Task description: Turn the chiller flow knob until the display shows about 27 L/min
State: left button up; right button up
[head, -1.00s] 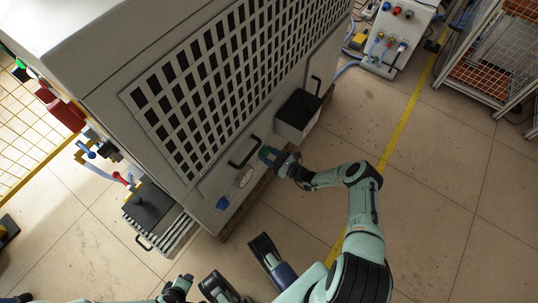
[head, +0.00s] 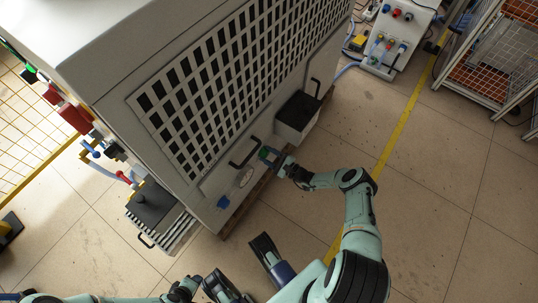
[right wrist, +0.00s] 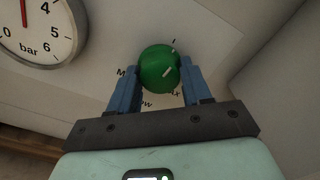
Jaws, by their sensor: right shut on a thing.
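The green round flow knob (right wrist: 159,68) sits on the pale chiller panel in the right wrist view, with a white pointer mark on its face. My right gripper (right wrist: 160,80) is shut on it, its blue fingers on either side. Printed letters beside the knob are partly hidden by the fingers. In the head view the knob (head: 264,152) is small at the tip of my right gripper (head: 272,157), low on the chiller (head: 150,70). The flow display cannot be made out. My left gripper (head: 182,290) is at the bottom edge, its jaws unclear.
A round pressure gauge (right wrist: 38,28) marked bar is left of the knob. An open dark-lined box (head: 297,117) juts out to the right. Open floor (head: 440,190) lies at right.

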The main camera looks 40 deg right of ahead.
pick_arm(q)
jog(key=shift+s+d+r, duration=0.15)
jog(key=shift+s, duration=0.1)
pick_arm(e)
jog(key=shift+n, duration=0.5)
jog(key=shift+s+f, duration=0.1)
jog(key=o, duration=1.1)
jog(key=shift+c, duration=0.2)
pick_arm(q)
jog(key=shift+g+h, duration=0.3)
jog(key=shift+g, duration=0.3)
jog(key=shift+s+d+r+p, duration=0.45)
jog(key=shift+s+r+p, duration=0.25)
jog(key=shift+s, duration=0.2)
jog(key=shift+s+d+r+p, duration=0.4)
jog(key=shift+s+r+p, duration=0.2)
jog(key=shift+s, duration=0.25)
pick_arm(e)
jog(key=v, duration=1.3)
jog(key=shift+s, duration=0.15)
jog(key=shift+d, duration=0.1)
pick_arm(q)
jog(key=shift+r, duration=0.1)
pick_arm(e)
jog(key=shift+r, duration=0.25)
